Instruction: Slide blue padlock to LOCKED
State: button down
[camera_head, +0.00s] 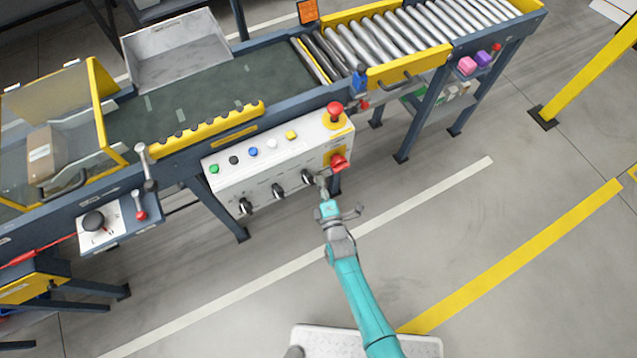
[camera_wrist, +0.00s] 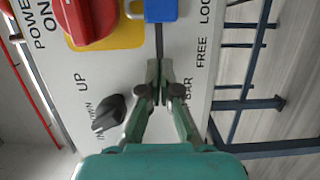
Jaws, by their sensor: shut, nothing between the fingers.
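The blue padlock (camera_wrist: 161,9) shows at the top edge of the wrist view, partly cut off. Its metal shackle points left towards the red rotary switch (camera_wrist: 88,18) on its yellow plate. A dark slot runs down from the padlock; FREE and the cut-off word LOCKED are printed to its right, and the padlock is level with the latter. My gripper (camera_wrist: 160,68) is shut and empty at the panel, below the padlock and apart from it. In the head view my gripper (camera_head: 323,187) is below the red switch (camera_head: 339,162); I cannot make out the padlock there.
A black knob (camera_wrist: 110,112) sits left of my fingers. The control panel (camera_head: 262,172) also carries several buttons and a red emergency stop (camera_head: 335,110). The conveyor (camera_head: 215,107) stands behind it. The floor in front is clear.

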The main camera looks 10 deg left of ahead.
jog(key=v, duration=1)
jog(key=shift+s+a, duration=0.15)
jog(key=shift+a, duration=0.1)
dwell(0.3)
jog(key=s+d+r+m+h, duration=0.1)
jog(key=s+d+r+m, duration=0.25)
jog(key=s+d, duration=0.2)
jog(key=s+d+r+m+g+h, duration=0.1)
jog(key=s+d+r+m, duration=0.25)
jog(key=s, duration=0.35)
jog(key=s+d+r+m+h, duration=0.1)
jog(key=s+d+r+m, duration=0.1)
jog(key=s+d+m, duration=0.4)
jog(key=s+d+r+m+h, duration=0.1)
jog(key=s+r+m, duration=0.3)
jog(key=r, duration=0.5)
jog(key=s+d+r+m+g+h, duration=0.1)
jog(key=s+d+r+m+h, duration=0.1)
jog(key=s+r+m, duration=0.3)
jog(key=s+d+r, duration=0.1)
jog(key=s+r, duration=0.2)
jog(key=r, duration=0.1)
jog(key=shift+s+r, duration=0.2)
jog(key=shift+r, duration=0.15)
jog(key=shift+a, duration=0.1)
